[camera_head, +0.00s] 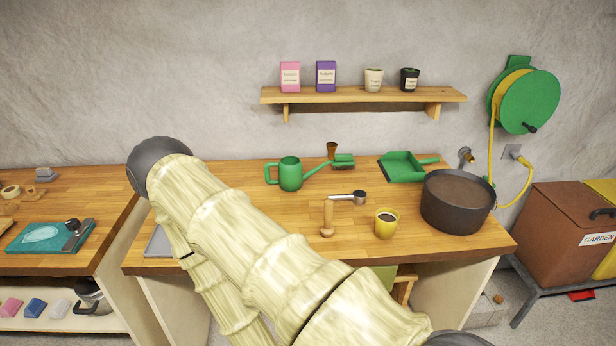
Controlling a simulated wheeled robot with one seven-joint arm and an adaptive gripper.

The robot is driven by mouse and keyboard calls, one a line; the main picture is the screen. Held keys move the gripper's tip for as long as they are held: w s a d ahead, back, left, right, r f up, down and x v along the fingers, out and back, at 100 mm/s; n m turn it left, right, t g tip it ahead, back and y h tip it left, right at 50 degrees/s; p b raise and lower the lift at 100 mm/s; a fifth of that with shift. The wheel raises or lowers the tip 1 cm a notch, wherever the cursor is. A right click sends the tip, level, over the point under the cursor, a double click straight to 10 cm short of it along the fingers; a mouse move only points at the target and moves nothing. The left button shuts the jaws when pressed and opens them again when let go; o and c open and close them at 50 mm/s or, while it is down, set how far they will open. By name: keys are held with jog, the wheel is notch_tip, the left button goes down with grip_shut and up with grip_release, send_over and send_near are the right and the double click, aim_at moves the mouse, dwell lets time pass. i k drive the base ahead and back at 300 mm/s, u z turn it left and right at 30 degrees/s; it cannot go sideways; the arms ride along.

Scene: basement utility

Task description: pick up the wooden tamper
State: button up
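The wooden tamper (327,219) appears to be the pale wooden piece with a slim handle and a wider, rounded end, near the middle of the right-hand wooden bench (250,190). A metal scoop-like tool (358,197) lies just behind and to its right, and seems to touch or overlap it in this view. A yellow mug (385,224) with dark contents stands to its right. My gripper is not in view. My pale, wood-patterned arm crosses the front left of the bench and hides part of it.
A green watering can (290,174), a small brown object (331,150) and a green dustpan (403,167) stand behind. A large dark pot (457,201) is at right. A wall shelf (363,95) hangs above. Bare bench lies between the watering can and the tamper.

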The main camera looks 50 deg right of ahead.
aim_at(326, 230)
jog(key=k, duration=0.75)
jog(key=z, duration=1)
jog(key=i, duration=0.35)
